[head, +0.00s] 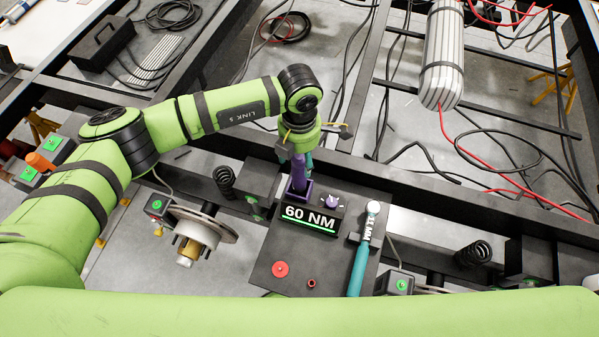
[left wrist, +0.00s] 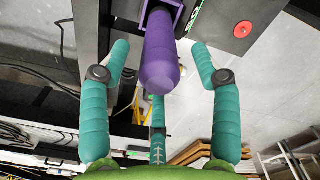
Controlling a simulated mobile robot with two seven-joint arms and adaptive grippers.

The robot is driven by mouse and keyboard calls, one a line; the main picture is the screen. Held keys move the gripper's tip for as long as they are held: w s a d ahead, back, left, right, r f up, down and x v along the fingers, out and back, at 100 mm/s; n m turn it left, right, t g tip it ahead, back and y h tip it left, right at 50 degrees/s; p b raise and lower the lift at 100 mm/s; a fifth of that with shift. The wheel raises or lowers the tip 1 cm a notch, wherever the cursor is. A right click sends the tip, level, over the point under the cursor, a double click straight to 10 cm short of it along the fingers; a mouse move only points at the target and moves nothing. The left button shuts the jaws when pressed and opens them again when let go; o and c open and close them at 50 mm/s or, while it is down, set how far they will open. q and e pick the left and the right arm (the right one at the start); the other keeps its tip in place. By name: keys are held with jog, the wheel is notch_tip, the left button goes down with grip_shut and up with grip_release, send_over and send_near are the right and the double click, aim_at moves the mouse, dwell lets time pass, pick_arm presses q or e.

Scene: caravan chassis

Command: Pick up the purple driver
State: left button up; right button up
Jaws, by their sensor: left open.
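The purple driver (head: 298,174) stands upright in a purple holder at the back of a dark panel, beside the "60 NM" display. In the left wrist view the driver's rounded handle end (left wrist: 160,65) points toward the camera. My left gripper (head: 296,155) is above the driver in the head view. In the left wrist view its teal fingers (left wrist: 160,58) are open and spread around the handle, with visible gaps on both sides. The driver's lower end is hidden in the holder. My right gripper is not in view.
A brake disc hub (head: 200,232) is at left. Chassis beams and loose cables surround the panel. A striped cylinder (head: 442,60) is at back right.

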pick_arm(q)
grip_shut()
jog(key=shift+r, duration=0.1)
jog(key=shift+w, duration=0.1)
